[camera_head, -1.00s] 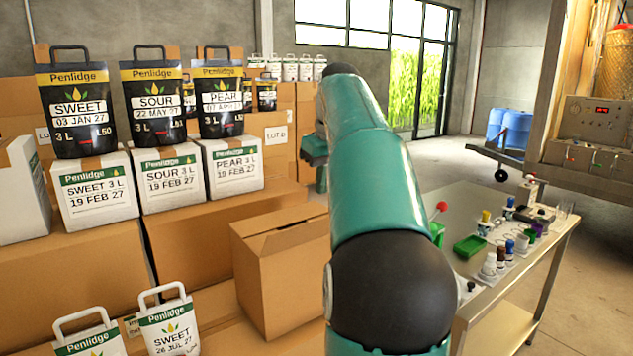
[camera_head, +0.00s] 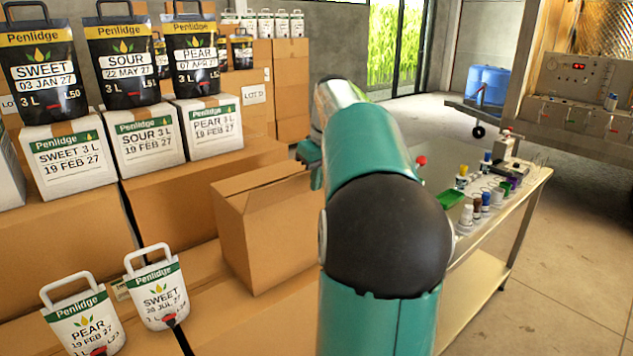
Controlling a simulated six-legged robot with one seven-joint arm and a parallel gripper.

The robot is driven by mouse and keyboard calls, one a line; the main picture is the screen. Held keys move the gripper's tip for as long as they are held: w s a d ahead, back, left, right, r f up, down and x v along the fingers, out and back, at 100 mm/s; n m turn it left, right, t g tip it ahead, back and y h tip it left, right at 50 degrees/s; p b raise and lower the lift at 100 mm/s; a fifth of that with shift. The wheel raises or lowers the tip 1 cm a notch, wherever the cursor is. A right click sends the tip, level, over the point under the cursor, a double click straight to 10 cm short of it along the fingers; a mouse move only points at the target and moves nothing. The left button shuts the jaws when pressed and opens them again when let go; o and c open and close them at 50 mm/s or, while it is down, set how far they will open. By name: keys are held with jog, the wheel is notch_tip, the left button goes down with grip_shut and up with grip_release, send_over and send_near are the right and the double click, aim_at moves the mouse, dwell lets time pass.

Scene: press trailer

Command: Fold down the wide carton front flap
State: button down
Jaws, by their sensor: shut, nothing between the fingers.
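An open-looking brown carton (camera_head: 268,232) stands in the middle, left of my arm; I take it for the wide carton. Its top shows a long slanting panel (camera_head: 262,190), with a darker strip along it. I cannot tell which panel is the front flap or how far it is folded. My arm hides the carton's right end. My gripper (camera_head: 312,165) shows only in part, as a teal piece at the arm's left edge, beyond the carton's top right corner. Its fingertips are hardly visible. It is shut and holds nothing that I can see. I cannot see it touching the carton.
White boxes (camera_head: 143,140) carrying black pouches (camera_head: 122,62) stand on large cartons at the left. Two white pouches (camera_head: 157,292) stand at the lower left. A metal table (camera_head: 497,217) with small bottles and a green tray (camera_head: 450,199) is right of my arm. The floor (camera_head: 565,270) at far right is clear.

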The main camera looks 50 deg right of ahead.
jog(key=shift+a+f, duration=0.1)
jog(key=shift+f, duration=0.2)
jog(key=w+d+f, duration=0.1)
jog(key=w, duration=0.6)
jog(key=w+d+f, duration=0.1)
jog(key=w+d, duration=0.1)
jog(key=w, duration=0.5)
jog(key=shift+w+f, duration=0.2)
jog(key=shift+f, duration=0.2)
dwell(0.5)
jog(key=shift+f, duration=0.4)
jog(key=shift+s+d, duration=0.1)
jog(key=shift+d, duration=0.05)
